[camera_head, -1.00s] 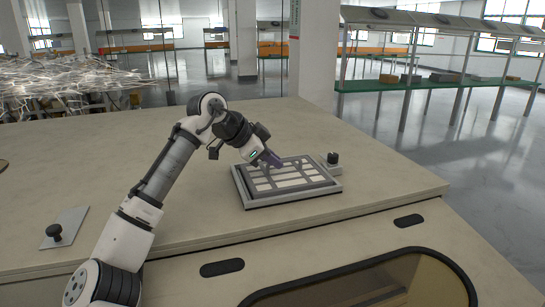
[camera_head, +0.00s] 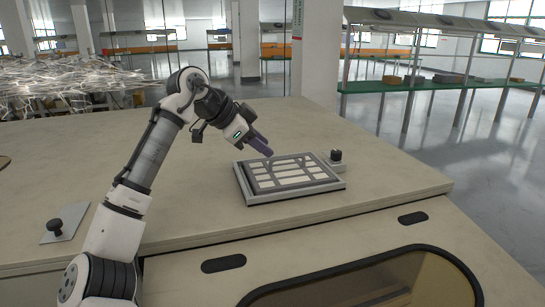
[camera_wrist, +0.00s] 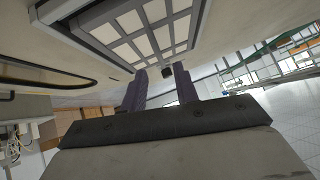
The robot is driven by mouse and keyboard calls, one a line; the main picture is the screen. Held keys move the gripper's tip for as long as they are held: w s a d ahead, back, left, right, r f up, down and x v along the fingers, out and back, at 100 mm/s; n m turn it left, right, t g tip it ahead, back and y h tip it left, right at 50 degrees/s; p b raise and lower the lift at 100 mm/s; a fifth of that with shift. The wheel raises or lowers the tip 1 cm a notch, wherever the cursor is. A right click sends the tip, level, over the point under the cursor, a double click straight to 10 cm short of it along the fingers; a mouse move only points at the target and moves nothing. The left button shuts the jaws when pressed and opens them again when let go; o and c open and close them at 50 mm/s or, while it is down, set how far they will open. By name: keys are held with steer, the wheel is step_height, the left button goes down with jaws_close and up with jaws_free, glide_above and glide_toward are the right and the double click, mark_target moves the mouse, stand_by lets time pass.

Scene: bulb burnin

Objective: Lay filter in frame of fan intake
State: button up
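The filter (camera_head: 290,173), a dark grey grid with pale panels, lies inside the light grey frame of the fan intake (camera_head: 300,192) on the bench top. It looks about level; I cannot tell whether every edge is fully seated. My gripper (camera_head: 268,153) is above the far left part of the filter, apart from it. In the wrist view, the two purple fingers of my gripper (camera_wrist: 159,70) are spread with nothing held between them. The filter (camera_wrist: 150,38) and the frame rim (camera_wrist: 82,36) show beyond the fingers.
A small block with a black knob (camera_head: 336,156) stands at the frame's right corner. A flat plate with a black knob (camera_head: 55,226) lies at the bench's left. A shelf rack (camera_head: 440,83) stands behind at right.

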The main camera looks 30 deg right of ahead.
steer(key=v, duration=0.6)
steer(key=shift+a+r+b, duration=0.2)
steer(key=shift+b, duration=0.25)
steer(key=shift+c, duration=0.4)
stand_by(0.4)
